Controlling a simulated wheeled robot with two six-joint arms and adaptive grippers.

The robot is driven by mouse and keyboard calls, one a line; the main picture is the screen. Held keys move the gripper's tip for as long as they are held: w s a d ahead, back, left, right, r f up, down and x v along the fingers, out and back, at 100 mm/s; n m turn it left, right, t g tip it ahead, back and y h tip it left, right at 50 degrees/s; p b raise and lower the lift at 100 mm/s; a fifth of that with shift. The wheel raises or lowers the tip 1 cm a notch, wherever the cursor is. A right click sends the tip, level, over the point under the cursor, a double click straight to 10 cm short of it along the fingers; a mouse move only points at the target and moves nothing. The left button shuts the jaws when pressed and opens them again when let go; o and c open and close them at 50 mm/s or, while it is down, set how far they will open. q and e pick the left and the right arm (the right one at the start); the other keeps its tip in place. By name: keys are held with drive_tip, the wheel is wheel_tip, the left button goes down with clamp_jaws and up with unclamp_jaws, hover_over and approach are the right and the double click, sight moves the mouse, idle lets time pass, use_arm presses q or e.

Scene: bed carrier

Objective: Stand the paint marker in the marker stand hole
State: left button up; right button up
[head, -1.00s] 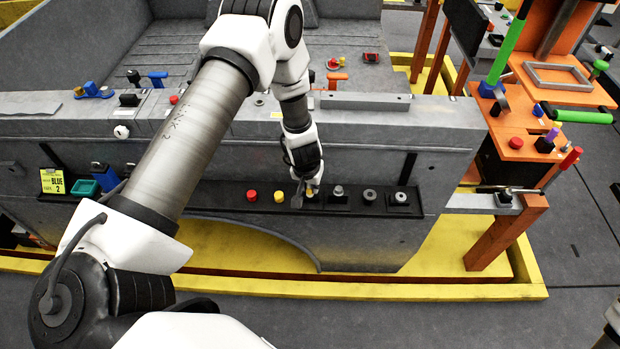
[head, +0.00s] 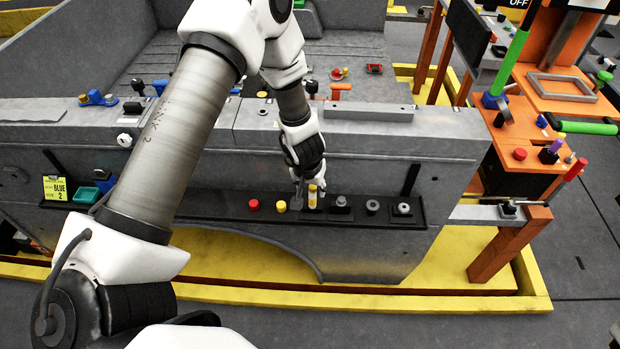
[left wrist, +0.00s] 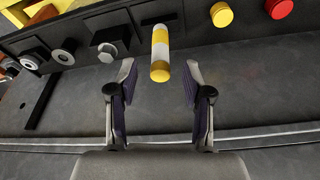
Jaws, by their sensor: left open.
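The yellow-and-white banded paint marker (head: 312,196) stands upright on the dark ledge along the grey panel. My left gripper (head: 306,182) is just above the marker in the head view. In the left wrist view, my left gripper (left wrist: 158,78) is open, its fingers apart on either side and clear of the marker's near end. My right gripper is out of view.
Red (head: 253,205) and yellow (head: 281,206) knobs sit left of the marker on the ledge. A square-based grey knob (head: 341,203) and round fittings (head: 373,207) are close on its right. The grey panel's top edge (head: 210,112) lies behind my arm.

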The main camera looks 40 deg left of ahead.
use_arm(q)
drive_tip(key=v, duration=0.5)
drive_tip(key=shift+s+r, duration=0.15)
drive_tip(key=shift+r, duration=0.2)
drive_tip(key=s+d+f+m+g+y+b, duration=0.1)
drive_tip(key=s+f+m+g+b, duration=0.15)
drive_tip(key=s+f, duration=0.85)
drive_tip(key=s+d+f+m+g+b, duration=0.25)
drive_tip(key=s+f, duration=0.65)
drive_tip(key=s, duration=0.5)
drive_tip(key=d, duration=0.1)
drive_tip(key=d+n+t+h, duration=0.2)
drive_tip(key=d, duration=0.1)
drive_tip(key=shift+s+r, duration=0.1)
drive_tip(key=shift+r, duration=0.25)
